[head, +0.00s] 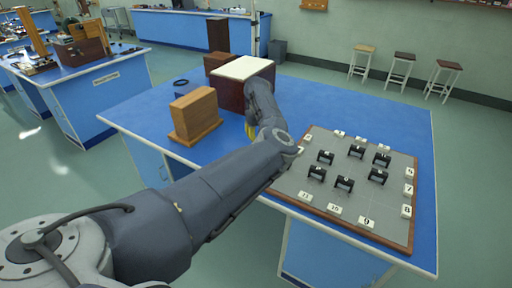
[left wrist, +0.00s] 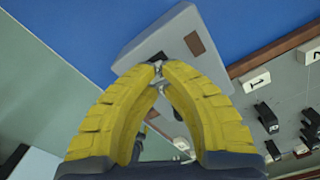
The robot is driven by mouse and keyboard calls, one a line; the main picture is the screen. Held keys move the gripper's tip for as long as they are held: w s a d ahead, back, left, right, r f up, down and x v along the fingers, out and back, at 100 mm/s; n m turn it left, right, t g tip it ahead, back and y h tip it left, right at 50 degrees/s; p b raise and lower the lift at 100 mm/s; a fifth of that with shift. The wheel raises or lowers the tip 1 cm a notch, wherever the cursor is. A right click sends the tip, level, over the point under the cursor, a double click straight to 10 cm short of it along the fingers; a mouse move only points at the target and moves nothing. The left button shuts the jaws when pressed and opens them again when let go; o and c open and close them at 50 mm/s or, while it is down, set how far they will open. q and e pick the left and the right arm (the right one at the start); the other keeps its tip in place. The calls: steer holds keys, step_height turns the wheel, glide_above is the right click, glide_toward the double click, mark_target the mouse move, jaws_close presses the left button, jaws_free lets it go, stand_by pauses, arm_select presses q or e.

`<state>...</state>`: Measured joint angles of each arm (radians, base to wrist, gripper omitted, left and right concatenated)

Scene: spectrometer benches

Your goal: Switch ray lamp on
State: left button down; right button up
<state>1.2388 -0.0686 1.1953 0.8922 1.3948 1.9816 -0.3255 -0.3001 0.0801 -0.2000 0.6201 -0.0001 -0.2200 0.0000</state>
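My left gripper's yellow fingers fill the left wrist view, with their tips (left wrist: 158,70) together and nothing seen between them. A light grey box (left wrist: 165,28), possibly the ray lamp, lies just beyond the tips on the blue bench top. It has a brown rectangular patch (left wrist: 194,43) on top and a dark spot right by the fingertips; I cannot tell whether they touch it. In the head view my arm hides this box, and only a bit of yellow finger (head: 251,131) shows. My right gripper is in neither view.
A grey board (head: 317,202) with black holders and numbered white tags lies right of my arm. A wooden block (head: 195,113) and a dark red box with a pale top (head: 242,68) stand behind. The bench's far right (head: 370,108) is clear.

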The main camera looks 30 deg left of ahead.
arm_select(q)
steer(key=shift+f, duration=1)
stand_by(0.6)
steer(key=shift+r, duration=3.55)
